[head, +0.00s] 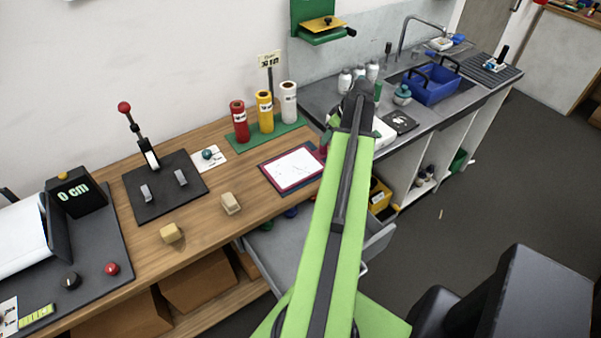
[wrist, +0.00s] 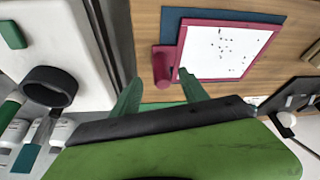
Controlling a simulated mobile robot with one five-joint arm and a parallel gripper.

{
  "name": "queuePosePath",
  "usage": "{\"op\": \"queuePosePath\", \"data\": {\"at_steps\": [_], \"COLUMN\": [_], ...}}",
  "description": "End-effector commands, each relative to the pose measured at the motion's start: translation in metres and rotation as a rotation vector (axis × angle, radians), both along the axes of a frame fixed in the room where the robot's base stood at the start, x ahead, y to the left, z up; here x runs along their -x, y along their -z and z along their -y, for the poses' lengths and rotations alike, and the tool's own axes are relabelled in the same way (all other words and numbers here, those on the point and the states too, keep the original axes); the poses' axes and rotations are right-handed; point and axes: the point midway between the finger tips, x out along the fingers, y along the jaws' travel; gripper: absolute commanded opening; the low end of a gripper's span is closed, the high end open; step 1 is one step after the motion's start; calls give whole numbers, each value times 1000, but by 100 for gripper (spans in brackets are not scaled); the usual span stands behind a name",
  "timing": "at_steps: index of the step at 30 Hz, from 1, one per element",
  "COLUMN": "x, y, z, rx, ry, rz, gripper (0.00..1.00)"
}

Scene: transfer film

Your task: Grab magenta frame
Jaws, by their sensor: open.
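The magenta frame (head: 271,177) lies flat on a dark blue mat on the wooden bench in the head view, around a white sheet with small dark marks. My gripper (head: 358,96) is above and beyond its right side, at the end of my green arm. In the wrist view the frame (wrist: 184,46) is at the upper right, with a magenta handle (wrist: 163,64) on its left side. My gripper's two green fingers (wrist: 156,80) are apart and empty, with the handle seen between and just beyond their tips. I see no contact.
Red, yellow and white bottles (head: 264,111) stand on a green mat behind the frame. A dark plate with a red-knobbed lever (head: 124,107) and two tan blocks (head: 231,203) are left. A grey drawer (head: 285,240) stands open below. A blue bin (head: 432,88) is at the sink.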

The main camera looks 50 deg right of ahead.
Motion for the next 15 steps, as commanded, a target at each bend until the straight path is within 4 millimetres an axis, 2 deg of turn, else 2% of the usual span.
{"op": "queuePosePath", "data": {"at_steps": [1,8,11,15], "x": [-4,-9,-12,-22], "y": [17,19,29,54], "z": [0,0,0,-1], "rx": [-1,-1,0,0], "ry": [-1,-1,-2,-3], "rz": [0,0,0,0], "gripper": [52,52,52,52]}}
